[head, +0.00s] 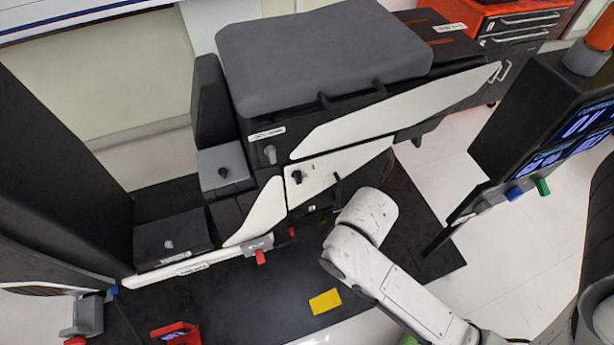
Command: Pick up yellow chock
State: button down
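A yellow block (325,301), the only yellow thing that clearly shows and taken as the chock, lies on the black floor mat (262,305) near the bottom middle of the head view. It looks flat-topped and tilted slightly in the picture. My white arm comes in from the lower right and bends to the right of and above the block in the picture. My gripper does not show; the end of the arm is hidden behind its own links. Nothing visible touches the block.
A black chassis rig (340,115) with white panels and a grey pad stands behind the mat. A red-and-black object (176,334) lies at the lower left. A screened console (545,120) stands at right. The mat around the block looks clear.

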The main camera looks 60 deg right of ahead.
aim_at(331, 299)
jog(key=k+l+z, duration=0.2)
jog(key=k, duration=1.35)
jog(key=i+j+u, duration=0.35)
jog(key=i, duration=0.3)
jog(key=i+u, duration=0.3)
jog(key=i, duration=0.35)
